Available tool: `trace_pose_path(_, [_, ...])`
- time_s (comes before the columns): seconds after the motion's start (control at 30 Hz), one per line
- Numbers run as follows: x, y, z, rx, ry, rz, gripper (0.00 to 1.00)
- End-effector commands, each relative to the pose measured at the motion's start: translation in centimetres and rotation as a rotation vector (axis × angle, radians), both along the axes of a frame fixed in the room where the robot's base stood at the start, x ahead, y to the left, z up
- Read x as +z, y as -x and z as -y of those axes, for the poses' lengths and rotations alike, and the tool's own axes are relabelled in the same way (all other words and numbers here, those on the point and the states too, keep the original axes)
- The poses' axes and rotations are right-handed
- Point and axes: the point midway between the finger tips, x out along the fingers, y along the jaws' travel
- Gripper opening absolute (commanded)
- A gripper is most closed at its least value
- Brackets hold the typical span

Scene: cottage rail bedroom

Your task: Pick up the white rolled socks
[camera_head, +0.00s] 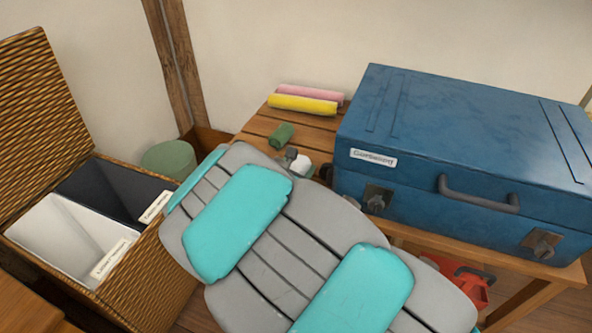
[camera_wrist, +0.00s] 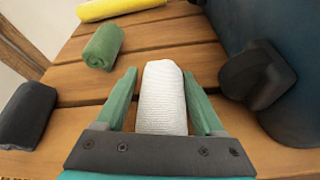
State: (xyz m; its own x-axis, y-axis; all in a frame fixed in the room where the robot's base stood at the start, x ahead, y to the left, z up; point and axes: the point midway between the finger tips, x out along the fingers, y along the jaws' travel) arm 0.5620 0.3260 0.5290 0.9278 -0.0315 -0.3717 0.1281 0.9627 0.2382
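The white rolled socks (camera_wrist: 163,97) lie on the slatted wooden table (camera_wrist: 140,50), end towards me in the wrist view. In the head view a small part of them (camera_head: 301,166) shows just past my arm, which hides the rest. My gripper (camera_wrist: 160,82) is low over the table, with one green finger on each side of the socks. The fingers are apart, with narrow gaps beside the socks, widest near the finger bases. I see no clear grip on them.
A green roll (camera_wrist: 103,46), a yellow roll (camera_head: 302,105) and a pink roll (camera_head: 310,93) lie farther back. A dark roll (camera_wrist: 27,115) is at the left. A blue suitcase (camera_head: 460,150) with dark latches stands close on the right. An open wicker hamper (camera_head: 150,270) stands left.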

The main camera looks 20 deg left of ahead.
Motion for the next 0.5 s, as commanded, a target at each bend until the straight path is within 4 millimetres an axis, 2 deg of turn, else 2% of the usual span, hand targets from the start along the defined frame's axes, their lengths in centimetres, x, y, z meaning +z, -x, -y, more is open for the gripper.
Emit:
trace_pose_path(0.03, [-0.01,0.01,0.0,0.0,0.0,0.0,0.54])
trace_pose_path(0.37, [-0.01,0.02,-0.01,0.0,0.0,0.0,0.17])
trace_pose_path(0.5, [-0.01,0.03,-0.01,0.0,0.0,0.0,0.16])
